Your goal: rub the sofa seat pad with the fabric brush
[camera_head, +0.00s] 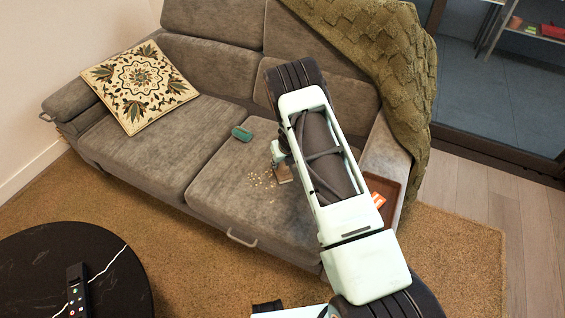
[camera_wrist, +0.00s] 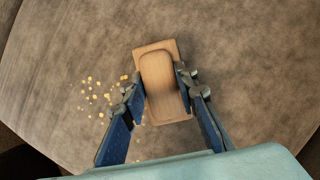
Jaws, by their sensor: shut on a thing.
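The fabric brush (camera_wrist: 164,85) has a pale wooden back and sits between the two fingers of my gripper (camera_wrist: 158,92) in the wrist view. The fingers are shut on its long sides. In the head view the brush (camera_head: 283,174) shows partly beside my arm, low over the right sofa seat pad (camera_head: 232,190). I cannot tell whether its underside touches the pad. The grey-brown pad (camera_wrist: 235,60) fills most of the wrist view. Yellowish crumbs (camera_wrist: 98,90) lie on it to the left of the brush, and they also show in the head view (camera_head: 262,180).
A small green object (camera_head: 241,133) lies near the seam between the seat pads. A patterned cushion (camera_head: 139,86) is at the left, and an olive throw (camera_head: 385,60) hangs over the right side. A brown tray (camera_head: 385,190) is by the right armrest. A black round table (camera_head: 60,270) stands in front.

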